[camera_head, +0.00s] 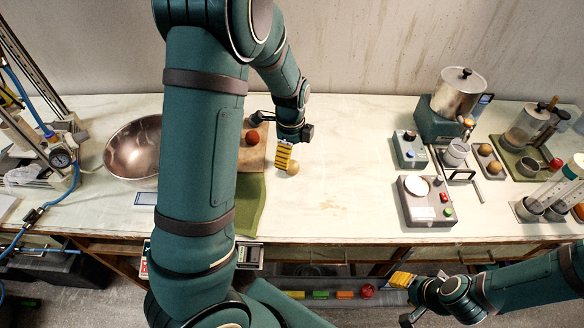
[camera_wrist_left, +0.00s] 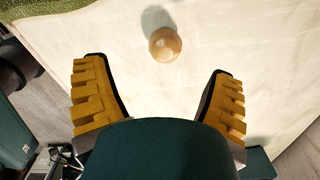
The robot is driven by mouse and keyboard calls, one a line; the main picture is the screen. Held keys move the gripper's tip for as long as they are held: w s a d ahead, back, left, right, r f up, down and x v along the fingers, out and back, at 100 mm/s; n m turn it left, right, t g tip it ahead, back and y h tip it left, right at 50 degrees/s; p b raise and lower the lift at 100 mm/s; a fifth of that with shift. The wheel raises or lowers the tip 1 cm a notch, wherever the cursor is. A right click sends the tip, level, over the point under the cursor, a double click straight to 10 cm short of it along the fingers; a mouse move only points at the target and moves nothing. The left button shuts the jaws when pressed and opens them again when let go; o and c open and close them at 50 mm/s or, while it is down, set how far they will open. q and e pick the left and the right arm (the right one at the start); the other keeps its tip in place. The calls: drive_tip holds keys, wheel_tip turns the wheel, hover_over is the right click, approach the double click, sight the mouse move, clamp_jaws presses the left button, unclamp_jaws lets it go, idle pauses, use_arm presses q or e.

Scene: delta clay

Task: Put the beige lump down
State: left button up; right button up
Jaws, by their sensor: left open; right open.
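The beige lump (camera_head: 293,168) is a small round ball on the pale tabletop, right of the green mat. In the left wrist view the lump (camera_wrist_left: 165,44) lies beyond the open fingertips, with clear space on both sides and its shadow beside it. My left gripper (camera_head: 283,157) has yellow ribbed fingers and is beside the lump in the head view. In the left wrist view the left gripper (camera_wrist_left: 158,72) is wide open and empty. My right gripper (camera_head: 401,281) is at the lower right, in front of the table edge, away from the lump.
A reddish-brown ball (camera_head: 253,137) sits on a brown board (camera_head: 250,160) beside the green mat (camera_head: 250,208). A metal bowl (camera_head: 136,150) is at left. A grey scale-like device (camera_head: 425,212) and a pot (camera_head: 459,92) stand at right. The tabletop's middle is clear.

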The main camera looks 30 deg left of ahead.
sight(292, 163)
use_arm(q)
drive_tip(key=f, duration=0.7)
drive_tip(key=shift+w+f+b, duration=0.15)
drive_tip(key=shift+w+b, duration=0.15)
drive_tip(key=shift+b, duration=0.05)
drive_tip(key=c, duration=1.4)
wheel_tip(292, 163, up, 10)
drive_tip(key=shift+r+p, duration=0.1)
drive_tip(key=shift+p, duration=0.5)
